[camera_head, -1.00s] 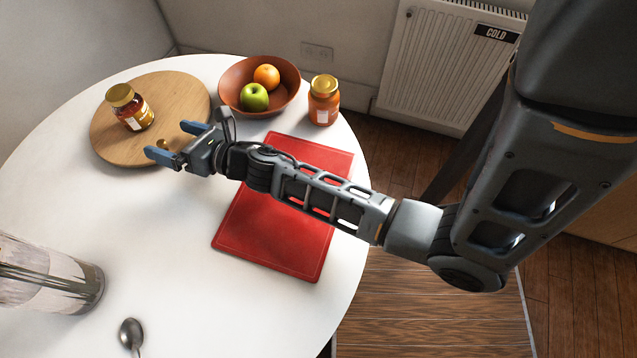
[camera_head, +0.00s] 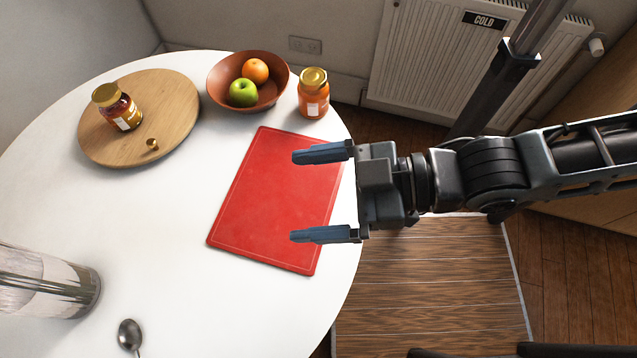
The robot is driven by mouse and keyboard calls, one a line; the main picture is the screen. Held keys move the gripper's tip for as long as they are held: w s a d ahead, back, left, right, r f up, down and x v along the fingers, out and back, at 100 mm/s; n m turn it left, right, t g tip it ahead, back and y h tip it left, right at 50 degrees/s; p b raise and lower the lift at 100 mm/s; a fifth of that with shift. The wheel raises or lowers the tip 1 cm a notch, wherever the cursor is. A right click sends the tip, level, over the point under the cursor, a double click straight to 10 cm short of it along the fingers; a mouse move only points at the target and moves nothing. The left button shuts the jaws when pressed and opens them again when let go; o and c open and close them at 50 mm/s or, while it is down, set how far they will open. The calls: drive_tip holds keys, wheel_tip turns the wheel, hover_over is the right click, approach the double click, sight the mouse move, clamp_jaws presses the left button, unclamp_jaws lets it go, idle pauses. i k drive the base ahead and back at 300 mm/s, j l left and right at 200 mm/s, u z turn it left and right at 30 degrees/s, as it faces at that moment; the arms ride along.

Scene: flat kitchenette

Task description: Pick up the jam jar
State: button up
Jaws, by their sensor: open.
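A dark red jar with a gold lid and pale label (camera_head: 124,112) stands on the round wooden board (camera_head: 180,92) at the left. An orange jar with a gold lid (camera_head: 313,97) stands right of the fruit bowl, near the table's edge. Both look like jam jars; I cannot read their labels. My gripper (camera_head: 294,197) is open and empty, its two blue fingers spread and pointing left over the red cutting board (camera_head: 250,205). It is apart from both jars, nearer the orange one.
A brown bowl (camera_head: 218,88) holds an orange (camera_head: 255,71) and a green apple (camera_head: 242,93). A small gold object (camera_head: 152,144) lies on the wooden board. A glass container (camera_head: 45,283) and a spoon (camera_head: 129,335) are at the front left. The white table's middle left (camera_head: 120,215) is clear.

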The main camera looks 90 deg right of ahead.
sight(313, 89)
drive_tip(key=k+j+z, duration=0.2)
drive_tip(key=k+j, duration=0.15)
drive_tip(key=k+j+z, duration=0.2)
drive_tip(key=k, duration=0.3)
drive_tip(key=k+j+z, duration=0.2)
drive_tip(key=k, duration=0.3)
drive_tip(key=i+l, duration=0.2)
drive_tip(key=i, duration=0.3)
